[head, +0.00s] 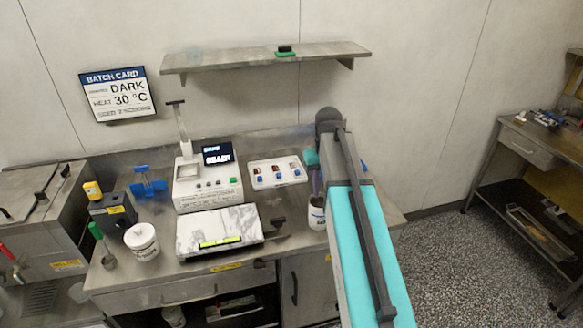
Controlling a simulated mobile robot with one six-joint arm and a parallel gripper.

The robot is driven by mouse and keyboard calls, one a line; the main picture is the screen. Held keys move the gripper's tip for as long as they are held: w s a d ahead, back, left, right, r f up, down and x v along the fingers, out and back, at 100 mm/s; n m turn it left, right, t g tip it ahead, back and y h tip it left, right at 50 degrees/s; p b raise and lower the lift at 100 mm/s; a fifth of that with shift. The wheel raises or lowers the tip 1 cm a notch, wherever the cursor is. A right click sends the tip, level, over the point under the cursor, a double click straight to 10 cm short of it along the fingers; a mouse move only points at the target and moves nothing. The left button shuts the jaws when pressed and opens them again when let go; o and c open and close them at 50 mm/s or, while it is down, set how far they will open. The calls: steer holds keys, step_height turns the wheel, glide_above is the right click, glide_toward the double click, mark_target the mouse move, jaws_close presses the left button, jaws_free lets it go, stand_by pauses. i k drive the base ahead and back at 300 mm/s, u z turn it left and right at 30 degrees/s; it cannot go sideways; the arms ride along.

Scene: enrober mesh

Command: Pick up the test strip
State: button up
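I cannot make out a separate test strip with certainty. A white tray (259,184) on the steel bench holds several small pieces with blue and brown parts, too small to identify. To its right stands a white cup (316,218) with dark marking, partly behind my arm. My arm's large teal link fills the lower right and reaches over the bench. Its far end drops down beside the tray, above the cup. My gripper is mostly hidden there, and its fingers cannot be made out. I cannot tell whether it holds anything.
A white instrument (208,190) with a lit READY display stands left of the tray. A flat marbled-top device (210,229) lies in front of it. A white tub (142,241) and blue stand (148,185) are farther left. A wall shelf (220,60) hangs above.

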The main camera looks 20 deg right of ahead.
mark_target(296, 172)
steer(key=i, duration=1)
